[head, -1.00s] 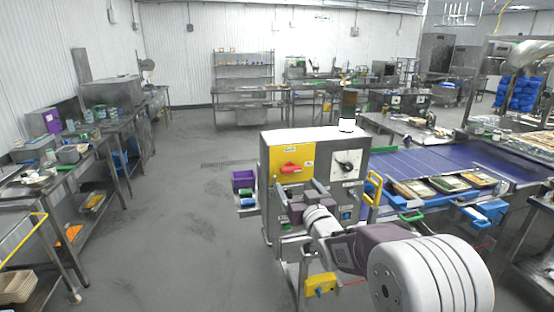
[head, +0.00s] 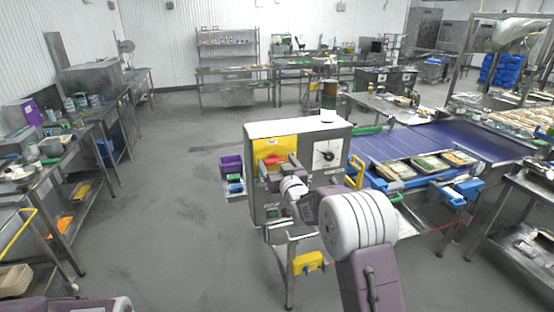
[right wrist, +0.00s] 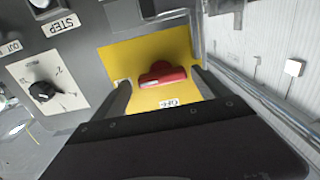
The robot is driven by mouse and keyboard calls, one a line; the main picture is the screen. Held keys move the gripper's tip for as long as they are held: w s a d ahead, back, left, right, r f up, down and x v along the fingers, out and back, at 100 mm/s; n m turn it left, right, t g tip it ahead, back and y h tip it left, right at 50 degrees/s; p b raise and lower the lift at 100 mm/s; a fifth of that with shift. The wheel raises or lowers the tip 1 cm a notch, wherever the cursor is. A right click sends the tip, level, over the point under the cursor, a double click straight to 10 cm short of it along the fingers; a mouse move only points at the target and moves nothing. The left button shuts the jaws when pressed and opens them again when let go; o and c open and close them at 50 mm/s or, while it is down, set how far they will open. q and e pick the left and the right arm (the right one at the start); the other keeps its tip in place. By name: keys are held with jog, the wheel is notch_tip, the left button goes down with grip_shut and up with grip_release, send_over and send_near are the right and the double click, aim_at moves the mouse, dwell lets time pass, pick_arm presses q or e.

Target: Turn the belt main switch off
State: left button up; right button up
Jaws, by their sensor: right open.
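The belt main switch is a red handle (head: 272,160) on a yellow plate (head: 290,147) on the front of a grey control box (head: 300,202). In the right wrist view the red handle (right wrist: 162,74) lies crosswise, slightly tilted, on the yellow plate (right wrist: 120,56). An OFF label (right wrist: 169,104) shows upside down below it. My right gripper (head: 279,168) is in front of the plate. Its open fingers (right wrist: 161,80) stand either side of the handle; I cannot tell if they touch it. In the head view the gripper partly covers the handle. My left gripper is out of view.
A black rotary knob (right wrist: 42,91) on a white plate sits beside the yellow plate. The blue conveyor (head: 420,145) with food trays runs to the right of the box. The floor (head: 165,190) farther left is clear.

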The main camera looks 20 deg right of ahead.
jog(key=shift+a, duration=0.25)
jog(key=shift+w+a, duration=0.1)
jog(key=c, duration=1.4)
jog(key=shift+f, duration=0.1)
jog(key=shift+f+n+b, duration=0.1)
jog(key=shift+n+b, duration=0.2)
jog(key=shift+b, duration=0.3)
jog(key=n+b, duration=0.4)
jog(key=b, duration=0.1)
jog(key=n+b, duration=0.4)
jog(key=b, duration=0.1)
jog(key=n+b, duration=0.3)
jog(key=b, duration=0.2)
jog(key=shift+f+n, duration=0.35)
jog(key=shift+n, duration=0.05)
jog(key=n+b, duration=0.2)
jog(key=shift+r+n, duration=0.1)
jog(key=shift+n, duration=0.2)
jog(key=shift+n+b, duration=0.75)
jog(key=shift+n, duration=0.65)
